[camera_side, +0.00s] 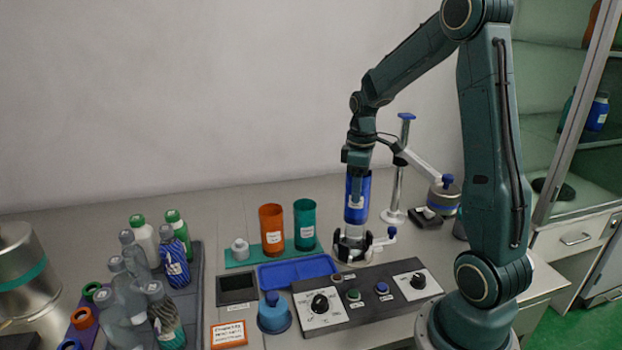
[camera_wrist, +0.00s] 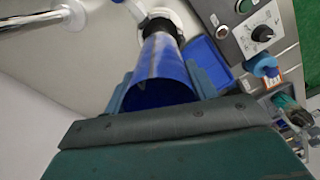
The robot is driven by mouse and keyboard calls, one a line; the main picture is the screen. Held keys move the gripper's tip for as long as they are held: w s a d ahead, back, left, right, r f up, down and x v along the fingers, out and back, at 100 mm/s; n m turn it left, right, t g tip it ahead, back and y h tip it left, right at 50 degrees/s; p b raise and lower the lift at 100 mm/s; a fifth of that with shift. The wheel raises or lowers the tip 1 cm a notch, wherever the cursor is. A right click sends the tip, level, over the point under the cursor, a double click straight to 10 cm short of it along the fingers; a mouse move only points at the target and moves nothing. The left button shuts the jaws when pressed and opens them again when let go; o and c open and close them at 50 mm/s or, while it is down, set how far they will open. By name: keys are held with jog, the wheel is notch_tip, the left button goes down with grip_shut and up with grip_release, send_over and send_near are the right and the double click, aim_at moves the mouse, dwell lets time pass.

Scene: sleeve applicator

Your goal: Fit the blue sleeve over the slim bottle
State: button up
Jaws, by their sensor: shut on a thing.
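The blue sleeve (camera_side: 357,200) is upright, with a white label, below my gripper (camera_side: 357,168) in the side view. In the wrist view, my gripper (camera_wrist: 160,88) is shut on the blue sleeve (camera_wrist: 160,92), one finger on each side of its open upper end. The sleeve's lower end is just over a round holder with black jaws (camera_side: 351,245). I cannot tell whether they touch. The holder's black part also shows past the sleeve in the wrist view (camera_wrist: 161,27).
A dark tray (camera_side: 196,290) at left holds several bottles. An orange sleeve (camera_side: 272,230) and a green sleeve (camera_side: 305,224) stand on a green strip behind an empty blue tray (camera_side: 296,271). A control panel (camera_side: 365,296) lies in front. A post (camera_side: 397,180) stands close right of the sleeve.

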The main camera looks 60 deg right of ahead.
jog(key=shift+f, duration=0.6)
jog(key=shift+f, duration=0.7)
jog(key=shift+f, duration=0.2)
jog(key=o, duration=1.4)
jog(key=shift+r, duration=0.1)
notch_tip(320, 180, up, 11)
dwell(1.4)
